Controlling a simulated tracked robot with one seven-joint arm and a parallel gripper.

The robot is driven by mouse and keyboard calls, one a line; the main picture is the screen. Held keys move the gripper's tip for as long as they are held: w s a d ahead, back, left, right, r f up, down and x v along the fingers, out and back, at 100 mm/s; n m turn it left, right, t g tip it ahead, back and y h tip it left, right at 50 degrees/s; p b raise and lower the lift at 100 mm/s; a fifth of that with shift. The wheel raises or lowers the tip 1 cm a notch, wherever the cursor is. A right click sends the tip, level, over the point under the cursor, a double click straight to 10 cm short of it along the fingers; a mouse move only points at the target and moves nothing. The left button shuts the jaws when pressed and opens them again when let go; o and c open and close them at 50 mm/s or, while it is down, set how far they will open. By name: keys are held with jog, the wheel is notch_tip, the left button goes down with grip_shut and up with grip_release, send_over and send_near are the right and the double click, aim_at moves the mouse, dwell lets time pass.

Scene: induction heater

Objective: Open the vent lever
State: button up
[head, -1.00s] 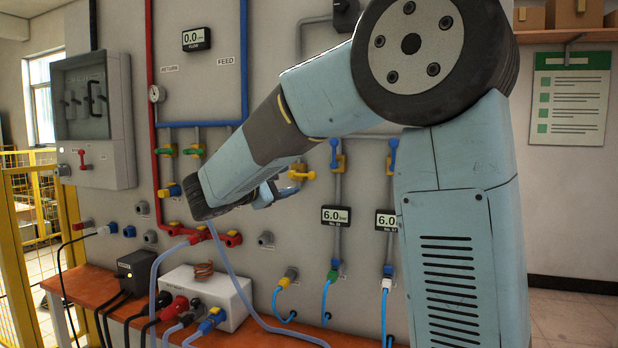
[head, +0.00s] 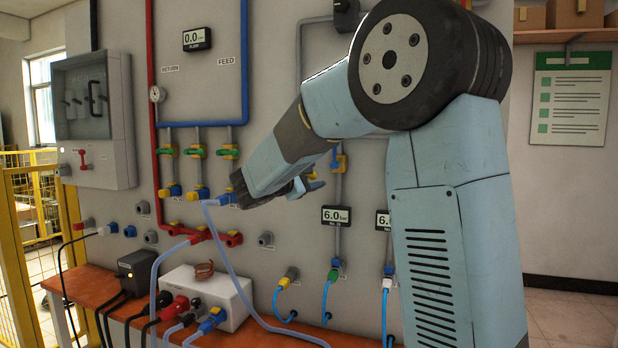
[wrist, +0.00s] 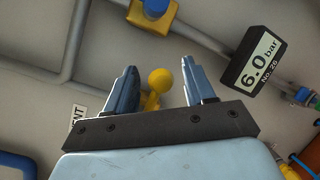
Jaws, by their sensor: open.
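The vent lever (wrist: 160,80) is yellow with a round knob end. In the wrist view it shows between the two fingers of my gripper (wrist: 158,70), nearer the left finger, with a gap on both sides. My gripper is open and holds nothing. Part of a label (wrist: 78,115) reading "ENT" shows at the left, partly covered by the gripper. In the head view my gripper (head: 310,184) is near the wall panel, partly behind my arm, and the vent lever is hidden there.
A 6.0 bar display (wrist: 257,63) is right of the fingers, and a yellow-and-blue valve (wrist: 153,12) lies above them. Grey pipes run along the panel (head: 285,70). Below are an orange bench (head: 75,286) and a hanging clear hose (head: 237,280).

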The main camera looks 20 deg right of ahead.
jog(key=shift+c, duration=0.3)
grip_shut()
